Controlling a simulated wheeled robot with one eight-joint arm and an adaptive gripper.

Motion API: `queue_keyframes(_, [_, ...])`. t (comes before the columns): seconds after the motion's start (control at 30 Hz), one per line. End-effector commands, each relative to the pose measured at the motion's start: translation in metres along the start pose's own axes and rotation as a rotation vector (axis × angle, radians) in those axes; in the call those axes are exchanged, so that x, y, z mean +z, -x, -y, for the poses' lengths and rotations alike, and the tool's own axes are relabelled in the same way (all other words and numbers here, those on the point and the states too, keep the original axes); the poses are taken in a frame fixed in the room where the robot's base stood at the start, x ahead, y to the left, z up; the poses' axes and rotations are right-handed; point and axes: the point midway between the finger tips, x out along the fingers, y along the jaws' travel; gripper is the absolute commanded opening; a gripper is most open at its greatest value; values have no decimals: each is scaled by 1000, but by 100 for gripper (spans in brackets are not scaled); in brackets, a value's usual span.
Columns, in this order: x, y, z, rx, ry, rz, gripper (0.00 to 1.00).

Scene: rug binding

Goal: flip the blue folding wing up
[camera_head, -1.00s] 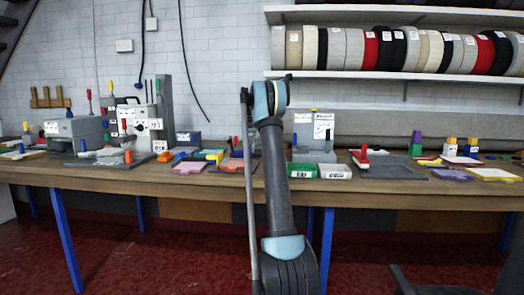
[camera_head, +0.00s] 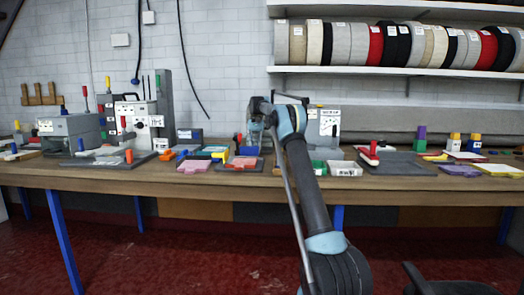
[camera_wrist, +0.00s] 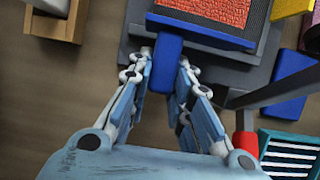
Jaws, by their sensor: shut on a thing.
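A blue tab (camera_wrist: 166,72), which looks like the folding wing, sticks out from the near edge of a dark fixture (camera_wrist: 268,62) in the wrist view. The fixture carries an orange-red textured piece (camera_wrist: 203,12) with a blue bar (camera_wrist: 205,34) along its near edge. My gripper (camera_wrist: 166,60) is shut on the blue tab, one finger on each side. The tab lies low, in line with the fixture's edge. In the head view my gripper (camera_head: 257,132) is over the bench, left of the arm, too small to show the tab.
The workbench (camera_head: 400,190) holds several fixtures and colored blocks. In the wrist view, a blue block (camera_wrist: 285,92), a red piece (camera_wrist: 246,143) and a teal slotted tray (camera_wrist: 288,152) lie close on the right. A wooden tray (camera_wrist: 78,75) stands at left. Bare wood lies between.

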Motion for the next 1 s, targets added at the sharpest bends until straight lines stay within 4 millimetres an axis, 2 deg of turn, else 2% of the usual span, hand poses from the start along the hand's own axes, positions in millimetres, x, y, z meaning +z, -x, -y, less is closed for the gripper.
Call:
queue_keyframes(0.5, [-2, -2, 7, 2, 5, 3, 0])
queue_keyframes(0.53, [-2, -2, 7, 2, 5, 3, 26])
queue_keyframes(0.6, [-1, -2, 8, 2, 5, 3, 40])
queue_keyframes(1.0, [1, -1, 6, 1, 5, 2, 40])
